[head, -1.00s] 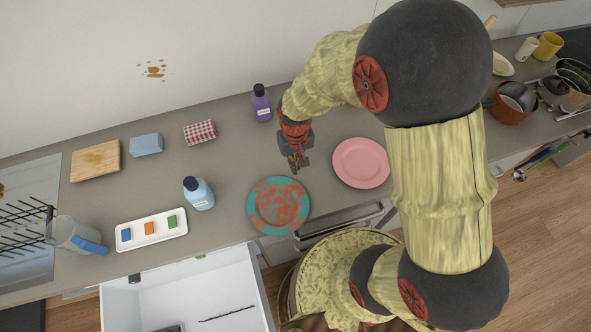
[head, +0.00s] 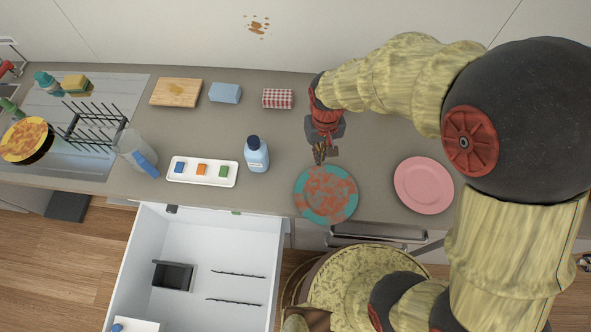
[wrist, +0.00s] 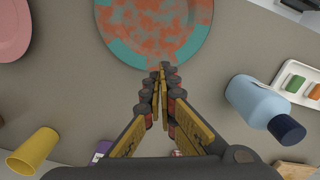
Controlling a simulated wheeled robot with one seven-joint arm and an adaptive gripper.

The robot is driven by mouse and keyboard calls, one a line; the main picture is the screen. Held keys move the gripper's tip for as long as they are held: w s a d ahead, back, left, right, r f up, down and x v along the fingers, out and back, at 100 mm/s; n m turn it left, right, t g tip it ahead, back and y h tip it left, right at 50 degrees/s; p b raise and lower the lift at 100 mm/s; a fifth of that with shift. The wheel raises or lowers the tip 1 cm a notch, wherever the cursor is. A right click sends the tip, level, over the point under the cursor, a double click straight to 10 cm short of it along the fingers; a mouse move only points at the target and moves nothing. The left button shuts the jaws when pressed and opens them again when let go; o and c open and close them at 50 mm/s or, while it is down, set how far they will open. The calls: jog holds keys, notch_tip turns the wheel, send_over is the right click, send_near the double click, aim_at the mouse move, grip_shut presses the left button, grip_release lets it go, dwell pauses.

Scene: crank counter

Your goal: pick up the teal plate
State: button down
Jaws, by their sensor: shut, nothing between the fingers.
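The teal plate (head: 326,194) lies flat on the counter near its front edge, with orange-brown smears over most of its face. It also shows at the top of the wrist view (wrist: 158,28). My gripper (head: 319,153) is just behind the plate's back rim in the head view, pointing down. In the wrist view its fingertips (wrist: 161,70) are together, with nothing between them, and overlap the plate's near rim in the picture. I cannot tell whether they touch it.
A pink plate (head: 424,185) lies to the right. A blue bottle (head: 257,156) stands left of the teal plate, beside a white tray (head: 202,181). An open white drawer (head: 215,245) juts out below the counter. A yellow cup (wrist: 35,151) shows in the wrist view.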

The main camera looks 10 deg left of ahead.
aim_at(303, 181)
jog(key=a+n, duration=0.7)
jog(key=a, duration=0.4)
jog(key=f, duration=0.3)
jog(key=f+b, duration=0.1)
jog(key=f, duration=0.2)
jog(key=f+b, duration=0.1)
jog(key=f, duration=0.2)
jog(key=shift+w+f, duration=0.35)
jog(key=shift+w, duration=0.05)
jog(key=s+d, duration=0.1)
jog(key=d, duration=0.2)
jog(key=shift+s+r, duration=0.15)
jog(key=shift+s, duration=0.25)
jog(key=shift+s+d, duration=0.2)
jog(key=s+d, duration=0.2)
jog(key=d, duration=0.1)
jog(key=shift+s+d+p, duration=0.25)
jog(key=shift+d+p, duration=0.05)
jog(key=shift+p, duration=0.05)
jog(key=shift+w+a, duration=0.1)
jog(key=shift+a, duration=0.05)
